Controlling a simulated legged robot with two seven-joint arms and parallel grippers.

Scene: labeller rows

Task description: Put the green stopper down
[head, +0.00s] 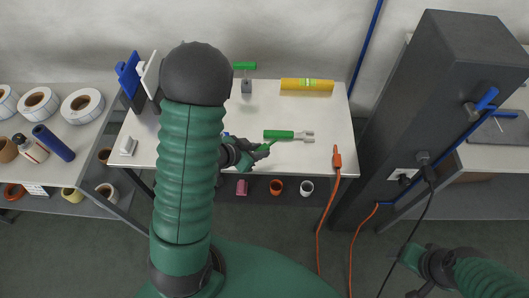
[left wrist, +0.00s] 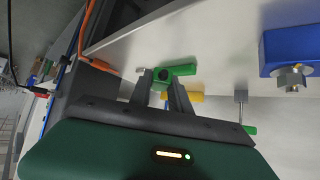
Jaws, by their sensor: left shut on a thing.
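My left gripper (head: 262,149) is over the white table (head: 325,105), near its front edge in the head view. It is shut on the green stopper (left wrist: 161,79), which shows small and partly hidden between the fingertips in the left wrist view. A green-handled tool with a pale forked end (head: 288,135) lies on the table just beyond it; it also shows behind the fingers in the left wrist view (left wrist: 182,70). I cannot tell whether the stopper touches the table. My right gripper (head: 412,258) is at the lower right, away from the table; its jaws are unclear.
A yellow roll (head: 306,85) and a grey block with a green bar (head: 246,86) are at the back. An orange plug and cord (head: 337,158) hang over the front right edge. A dark column (head: 425,110) stands right. Free tabletop lies at the right.

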